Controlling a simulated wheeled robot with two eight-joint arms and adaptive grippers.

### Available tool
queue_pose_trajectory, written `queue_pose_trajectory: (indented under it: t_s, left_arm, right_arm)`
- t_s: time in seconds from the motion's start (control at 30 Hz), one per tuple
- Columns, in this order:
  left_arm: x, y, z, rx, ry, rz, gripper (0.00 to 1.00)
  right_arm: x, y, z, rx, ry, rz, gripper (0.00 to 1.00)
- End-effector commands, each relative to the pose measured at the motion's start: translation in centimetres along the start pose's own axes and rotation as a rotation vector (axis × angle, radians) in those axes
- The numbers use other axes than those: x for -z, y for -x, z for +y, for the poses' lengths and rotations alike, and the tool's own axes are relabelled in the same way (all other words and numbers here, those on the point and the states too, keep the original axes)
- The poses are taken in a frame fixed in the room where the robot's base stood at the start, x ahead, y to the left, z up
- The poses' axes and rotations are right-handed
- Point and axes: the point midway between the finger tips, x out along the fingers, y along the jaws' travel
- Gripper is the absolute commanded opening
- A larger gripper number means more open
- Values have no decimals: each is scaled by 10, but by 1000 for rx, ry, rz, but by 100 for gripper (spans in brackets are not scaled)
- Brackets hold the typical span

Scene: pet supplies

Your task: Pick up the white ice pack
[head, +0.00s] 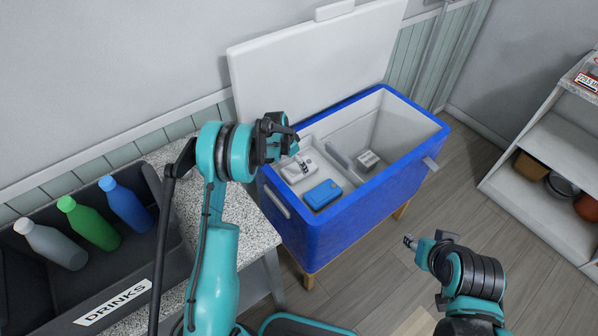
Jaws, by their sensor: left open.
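A blue cooler (330,232) stands open with its white lid raised behind it. The white ice pack (291,176) lies in the left compartment, beside a blue ice pack (322,194). My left gripper (299,158) is open above the white ice pack, with its fingertips overlapping the pack's far edge in the head view. Whether they touch it, I cannot tell. My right gripper (410,242) is low, in front of the cooler on the right, over the floor. Its fingers are too small to read.
A dark DRINKS bin (70,318) with grey, green and blue bottles stands on a speckled counter (255,238) at left. A white shelf (540,195) stands at right.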

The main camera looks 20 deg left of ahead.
Motion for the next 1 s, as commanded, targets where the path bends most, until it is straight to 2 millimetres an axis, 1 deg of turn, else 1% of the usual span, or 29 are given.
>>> queue_pose_trajectory:
  t_s: [0.03, 0.17, 0.3, 0.4, 0.63, 0.67, 0.7, 0.77, 0.8, 0.9, 1.0]
  left_arm:
    - [0, -6, 0, 0, 0, 0, 97]
    - [0, -19, -3, 1, 1, 0, 97]
    - [-1, -42, -6, 1, 0, 0, 97]
    - [0, -54, -6, 1, 0, 1, 97]
    - [0, -54, -6, 1, 1, 1, 97]
    - [0, -54, -6, 1, 1, 1, 91]
    - [0, -54, -6, 1, 1, 1, 81]
    - [0, -54, -6, 1, 1, 1, 65]
    - [0, -54, -6, 1, 1, 1, 54]
    - [0, -54, -6, 1, 1, 0, 29]
    - [0, -54, -6, 1, 1, 1, 29]
  right_arm:
    - [-2, -3, 0, 0, 0, 0, 40]
    - [-6, -9, 0, 0, 0, 0, 40]
    - [-14, -20, 0, 0, 0, 0, 40]
    - [-16, -23, 0, 0, 0, 0, 40]
    - [-16, -22, 0, 0, 0, 0, 40]
    - [-16, -22, 0, 0, 0, 0, 40]
    - [-16, -22, 0, 0, 0, 0, 40]
    - [-16, -22, 0, 0, 0, 0, 40]
    - [-16, -22, 0, 0, 0, 0, 40]
    - [-16, -22, 0, 0, 0, 0, 40]
    - [-16, -22, 0, 0, 0, 0, 40]
